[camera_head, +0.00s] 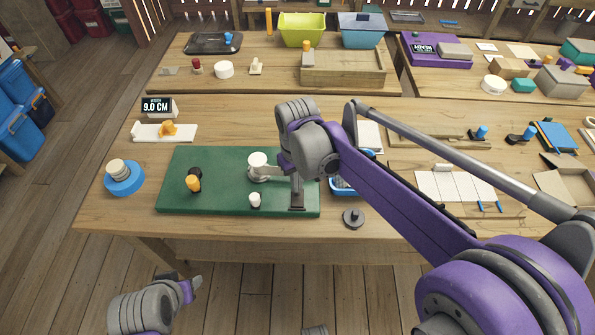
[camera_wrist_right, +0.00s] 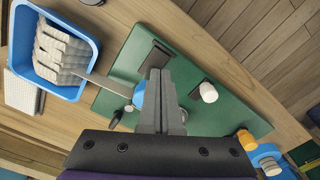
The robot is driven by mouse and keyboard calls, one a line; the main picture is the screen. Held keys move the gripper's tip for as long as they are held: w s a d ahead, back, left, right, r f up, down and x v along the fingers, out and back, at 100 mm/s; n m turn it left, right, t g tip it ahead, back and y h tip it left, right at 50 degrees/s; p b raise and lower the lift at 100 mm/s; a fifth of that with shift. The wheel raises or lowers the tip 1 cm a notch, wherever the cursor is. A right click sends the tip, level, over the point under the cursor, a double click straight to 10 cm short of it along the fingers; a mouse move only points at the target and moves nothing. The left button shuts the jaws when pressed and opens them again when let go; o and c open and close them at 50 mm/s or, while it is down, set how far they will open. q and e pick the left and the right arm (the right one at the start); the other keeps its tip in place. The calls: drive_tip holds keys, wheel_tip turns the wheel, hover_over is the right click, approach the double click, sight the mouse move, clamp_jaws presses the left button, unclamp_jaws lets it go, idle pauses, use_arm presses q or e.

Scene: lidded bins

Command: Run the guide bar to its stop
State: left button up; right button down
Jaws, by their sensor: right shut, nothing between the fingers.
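A green board (camera_head: 230,208) lies on the bench. On it stand a black piece with an orange knob (camera_head: 193,184), a white round knob (camera_head: 257,159), a small white peg (camera_head: 255,200) and a dark block (camera_head: 297,198). A white strip (camera_head: 148,132) with an orange slider (camera_head: 168,129) lies behind the board; I cannot tell which part is the guide bar. My right gripper (camera_head: 266,174) is shut and empty over the board, close to the white knob; its fingers (camera_wrist_right: 160,88) also show in the wrist view, partly covering a blue part. My left gripper (camera_head: 196,283) is low at the front left, jaws unclear.
A display (camera_head: 158,106) reading 9.0 CM stands behind the strip. A blue tray (camera_wrist_right: 85,92) with pale pieces lies beside the board, mostly hidden by my right arm in the head view. A blue disc (camera_head: 124,186) is at the left edge.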

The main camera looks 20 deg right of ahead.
drive_tip(key=shift+w+d, duration=0.25)
drive_tip(key=shift+w, duration=0.5)
drive_tip(key=shift+w+d, duration=0.2)
drive_tip(key=shift+w, duration=0.6)
drive_tip(key=shift+w+d, duration=0.25)
drive_tip(key=shift+w, duration=0.5)
use_arm(q)
drive_tip(key=shift+r, duration=0.2)
use_arm(e)
drive_tip(key=shift+s, duration=0.1)
drive_tip(key=shift+s+a+r, duration=0.1)
drive_tip(key=shift+s+a, duration=0.15)
drive_tip(key=shift+s, duration=0.45)
drive_tip(key=shift+w+r+p, duration=0.1)
drive_tip(key=shift+r+p, duration=2.05)
drive_tip(key=shift+r, duration=1.3)
use_arm(q)
drive_tip(key=r, duration=0.1)
drive_tip(key=w+r, duration=0.1)
drive_tip(key=r, duration=0.3)
drive_tip(key=shift+w, duration=0.35)
drive_tip(key=shift+s, duration=0.1)
